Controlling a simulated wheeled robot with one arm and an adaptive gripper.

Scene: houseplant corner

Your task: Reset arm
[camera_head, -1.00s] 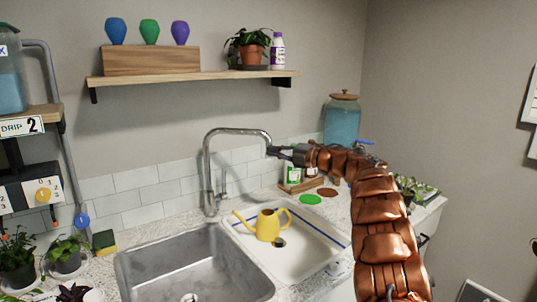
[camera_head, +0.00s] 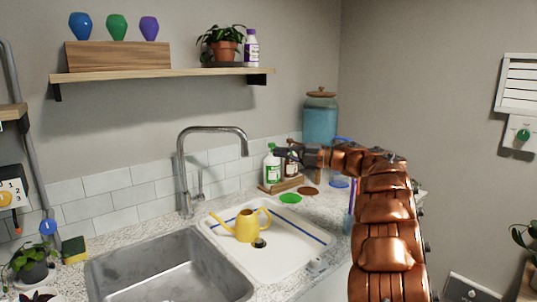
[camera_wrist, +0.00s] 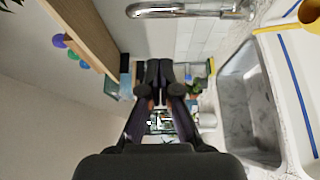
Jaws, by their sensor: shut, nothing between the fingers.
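My gripper (camera_head: 281,152) is at the end of my copper-coloured arm, which reaches over the counter from the right. In the head view it is small and dark, just right of the faucet spout and in front of the bottles. In the wrist view my gripper (camera_wrist: 160,72) has its two dark fingers together with nothing between them. My arm hides part of the counter's right side.
A chrome faucet (camera_head: 182,165) stands behind the sink (camera_head: 165,272). A yellow watering can (camera_head: 247,226) is on a white drainboard (camera_head: 290,262). A wooden shelf (camera_head: 160,74) is above. A glass dispenser (camera_head: 320,122) stands in the back corner. Bottles (camera_head: 272,165) stand on a small tray.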

